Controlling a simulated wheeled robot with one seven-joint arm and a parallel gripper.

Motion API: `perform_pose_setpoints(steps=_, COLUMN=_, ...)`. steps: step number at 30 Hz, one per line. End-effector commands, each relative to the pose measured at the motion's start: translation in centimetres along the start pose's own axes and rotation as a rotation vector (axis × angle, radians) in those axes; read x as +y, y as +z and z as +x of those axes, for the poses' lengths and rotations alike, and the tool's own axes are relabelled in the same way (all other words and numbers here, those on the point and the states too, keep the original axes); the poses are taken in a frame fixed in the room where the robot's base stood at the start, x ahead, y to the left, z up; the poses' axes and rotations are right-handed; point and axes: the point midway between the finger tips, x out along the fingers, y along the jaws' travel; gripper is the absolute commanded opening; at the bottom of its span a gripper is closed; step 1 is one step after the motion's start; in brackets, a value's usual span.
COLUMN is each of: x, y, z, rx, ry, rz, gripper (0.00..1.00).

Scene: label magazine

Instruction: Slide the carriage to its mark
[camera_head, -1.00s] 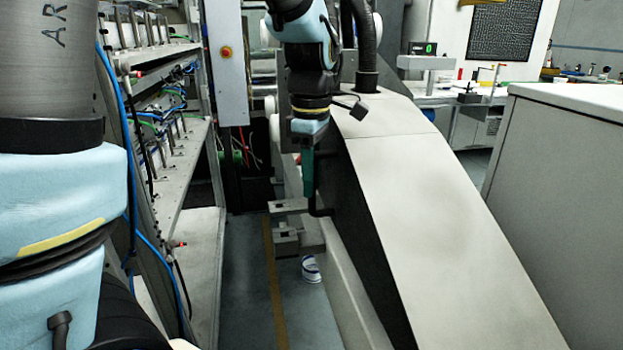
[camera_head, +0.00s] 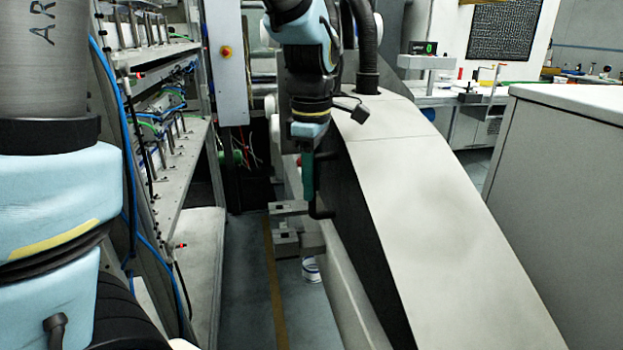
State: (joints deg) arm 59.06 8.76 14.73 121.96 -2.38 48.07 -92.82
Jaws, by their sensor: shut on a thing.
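My gripper (camera_head: 310,188) hangs straight down in the middle of the view, beside the dark side of the long sloping white cover. Its green and black end is small and dark here, and it is shut on a part that I take to be the carriage. The carriage cannot be told clearly from the gripper and the dark wall behind it. Two grey metal blocks (camera_head: 287,243) stick out to the left just below the gripper. I cannot tell whether they belong to the carriage. No mark can be made out.
The white cover (camera_head: 440,220) slopes down to the right of my gripper. A rack (camera_head: 188,165) with blue cables stands on the left. A narrow floor aisle with a yellow line (camera_head: 273,285) runs between them. A large grey cabinet (camera_head: 580,170) stands at right.

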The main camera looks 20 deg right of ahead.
Motion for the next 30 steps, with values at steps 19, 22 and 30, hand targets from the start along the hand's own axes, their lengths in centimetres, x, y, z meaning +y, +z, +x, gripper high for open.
perform_pose_setpoints(steps=19, x=-8.1, y=5.6, z=-0.2, rx=-0.008, ry=-0.015, rz=0.009, gripper=0.0)
perform_pose_setpoints(steps=22, x=-7.8, y=5.4, z=-0.1, rx=-0.006, ry=-0.01, rz=0.006, gripper=0.1)
perform_pose_setpoints(steps=30, x=-7.9, y=5.4, z=-1.6, rx=-0.007, ry=-0.01, rz=0.006, gripper=0.4)
